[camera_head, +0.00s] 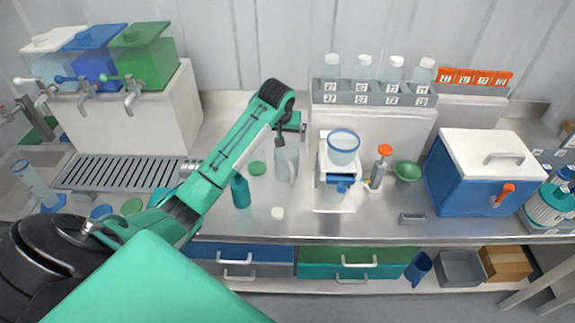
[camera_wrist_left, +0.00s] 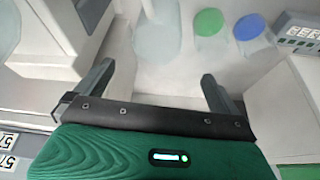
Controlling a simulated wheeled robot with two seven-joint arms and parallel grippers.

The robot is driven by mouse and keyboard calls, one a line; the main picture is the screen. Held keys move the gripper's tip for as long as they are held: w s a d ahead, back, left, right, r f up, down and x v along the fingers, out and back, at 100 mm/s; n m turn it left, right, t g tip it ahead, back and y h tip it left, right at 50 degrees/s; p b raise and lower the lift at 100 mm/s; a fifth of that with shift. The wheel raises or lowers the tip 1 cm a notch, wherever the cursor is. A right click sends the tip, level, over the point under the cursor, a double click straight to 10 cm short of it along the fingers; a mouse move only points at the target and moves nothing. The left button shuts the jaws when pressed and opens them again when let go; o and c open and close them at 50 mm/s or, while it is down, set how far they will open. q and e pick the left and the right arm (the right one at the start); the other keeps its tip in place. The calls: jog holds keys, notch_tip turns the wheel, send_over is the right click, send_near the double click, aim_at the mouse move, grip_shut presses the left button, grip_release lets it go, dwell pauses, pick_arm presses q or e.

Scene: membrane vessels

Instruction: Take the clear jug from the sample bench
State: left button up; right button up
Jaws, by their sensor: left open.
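The clear jug (camera_head: 287,165) stands upright on the steel bench, left of the white stand with the blue-rimmed vessel. In the left wrist view the pale, translucent jug (camera_wrist_left: 157,38) shows beyond my fingertips, its top cut off by the picture edge. My left gripper (camera_head: 280,141) is over the jug's top in the head view, with its arm reaching in from the left. In the left wrist view my left gripper (camera_wrist_left: 155,82) is open and empty, its fingers spread with bare bench between them. Contact with the jug cannot be told. My right gripper is not in view.
A blue-rimmed vessel (camera_head: 343,148) stands right of the jug. A teal bottle (camera_head: 240,191), a green lid (camera_head: 257,168) and a white lid (camera_head: 277,213) are left and front. A rack of numbered bottles (camera_head: 375,94) is behind. A blue cooler (camera_head: 477,178) stands right.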

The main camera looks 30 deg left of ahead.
pick_arm(q)
jog(key=p, duration=0.1)
send_near(287, 154)
jog(key=f+p, duration=0.1)
jog(key=f, duration=0.2)
jog(key=f+p, duration=0.1)
jog(key=shift+w+d+f+p, duration=0.1)
jog(key=shift+d+f+p, duration=0.2)
jog(key=shift+f+p, duration=0.05)
jog(key=shift+w+a+f, duration=0.1)
jog(key=shift+w+f, duration=0.15)
jog(key=shift+f, duration=0.35)
jog(key=shift+c, duration=0.2)
jog(key=c, duration=1.3)
